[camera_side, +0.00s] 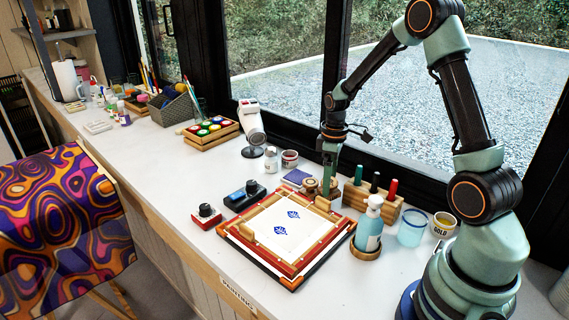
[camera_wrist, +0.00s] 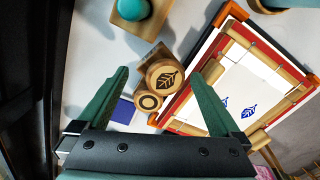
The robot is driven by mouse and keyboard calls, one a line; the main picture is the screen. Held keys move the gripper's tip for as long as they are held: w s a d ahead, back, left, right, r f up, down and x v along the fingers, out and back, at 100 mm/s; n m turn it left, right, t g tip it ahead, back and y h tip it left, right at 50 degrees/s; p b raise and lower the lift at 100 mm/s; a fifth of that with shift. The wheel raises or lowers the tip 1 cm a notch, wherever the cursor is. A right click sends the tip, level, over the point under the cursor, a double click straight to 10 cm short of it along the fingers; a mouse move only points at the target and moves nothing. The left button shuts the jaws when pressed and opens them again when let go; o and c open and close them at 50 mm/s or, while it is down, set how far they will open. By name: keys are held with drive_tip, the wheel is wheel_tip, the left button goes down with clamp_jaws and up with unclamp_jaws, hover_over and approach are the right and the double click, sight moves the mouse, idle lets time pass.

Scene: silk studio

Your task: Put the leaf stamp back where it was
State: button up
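The leaf stamp (camera_wrist: 166,78) is a round wooden stamp with a dark leaf on its top. In the wrist view it lies between the spread green fingers of my gripper (camera_wrist: 166,76), with gaps on both sides. A smaller wooden stamp with a dark ring (camera_wrist: 149,102) is beside it. In the side view my gripper (camera_side: 329,187) is low over the wooden stamps (camera_side: 311,187), behind the printing frame; its fingers partly hide them there. Two blue motifs (camera_side: 292,214) show on the white sheet in the frame (camera_side: 245,259).
A blue pad (camera_side: 297,176) lies behind the stamps. A wooden rack with three coloured handles (camera_side: 375,189) is close on the right.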

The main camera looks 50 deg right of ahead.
drive_tip(key=shift+r, duration=0.1)
wheel_tip(320, 180, up, 12)
drive_tip(key=s+a+r+m+t, duration=0.2)
drive_tip(key=s+a, duration=0.3)
drive_tip(key=a, duration=0.3)
drive_tip(key=s+a+r+m+t, duration=0.2)
drive_tip(key=s+a+r+t, duration=0.1)
drive_tip(key=a, duration=0.6)
wheel_tip(320, 180, up, 2)
drive_tip(key=shift+s+r+m+t, duration=0.1)
drive_tip(key=shift+s+m+t, duration=0.2)
drive_tip(key=shift+s, duration=0.55)
